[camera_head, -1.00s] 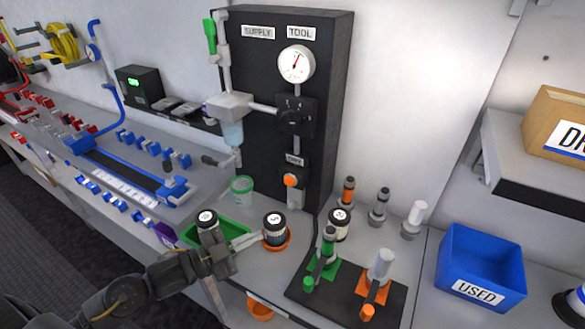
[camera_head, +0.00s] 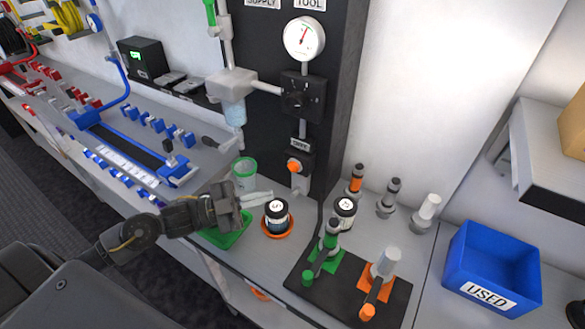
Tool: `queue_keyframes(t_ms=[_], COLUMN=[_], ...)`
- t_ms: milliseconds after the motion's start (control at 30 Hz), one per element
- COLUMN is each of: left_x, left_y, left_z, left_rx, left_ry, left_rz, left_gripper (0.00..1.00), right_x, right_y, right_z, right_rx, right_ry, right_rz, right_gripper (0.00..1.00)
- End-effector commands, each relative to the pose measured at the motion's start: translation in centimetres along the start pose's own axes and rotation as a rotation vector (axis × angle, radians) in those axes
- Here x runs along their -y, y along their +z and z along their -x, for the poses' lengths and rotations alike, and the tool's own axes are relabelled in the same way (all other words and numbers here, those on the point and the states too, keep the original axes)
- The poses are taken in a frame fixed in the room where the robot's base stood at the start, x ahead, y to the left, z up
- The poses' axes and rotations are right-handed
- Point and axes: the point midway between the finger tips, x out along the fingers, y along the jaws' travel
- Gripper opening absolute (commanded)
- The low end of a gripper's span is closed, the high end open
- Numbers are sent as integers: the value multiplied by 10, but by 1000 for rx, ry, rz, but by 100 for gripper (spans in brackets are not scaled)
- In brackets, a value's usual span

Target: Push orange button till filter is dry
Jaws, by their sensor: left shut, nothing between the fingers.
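The orange button (camera_head: 294,166) sits on the lower part of the black panel (camera_head: 262,60), under a small label and above a grey outlet. A filter (camera_head: 277,214) with a black, numbered cap stands in an orange dish on the bench below the button. My left gripper (camera_head: 268,195) comes in from the left, shut and empty, its pale fingertips just behind and left of the filter cap in the picture. It is below the button and apart from it. My right gripper is not in view.
A green-rimmed cup (camera_head: 244,172) stands behind my left gripper, and a green tray (camera_head: 232,235) lies partly under it. Another capped filter (camera_head: 344,211) and several fittings stand to the right. A blue bin marked USED (camera_head: 492,265) is at far right.

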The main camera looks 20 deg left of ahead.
Motion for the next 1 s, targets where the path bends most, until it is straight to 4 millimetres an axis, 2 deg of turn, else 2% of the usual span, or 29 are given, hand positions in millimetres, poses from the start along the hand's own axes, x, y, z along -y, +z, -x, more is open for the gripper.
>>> queue_keyframes(t_ms=[200, 500, 1000], left_x=[15, 32, 37], left_y=[17, 32, 37], left_z=[-22, -45, -52], left_rx=[-3, -2, -2], left_ry=[-1, 0, 1], left_rz=[-2, -1, 1], left_gripper=[0, 0, 0], right_x=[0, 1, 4], right_y=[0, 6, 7], right_z=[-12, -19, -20], right_rx=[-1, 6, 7], right_ry=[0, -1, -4], right_rz=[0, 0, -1], right_gripper=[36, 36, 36])
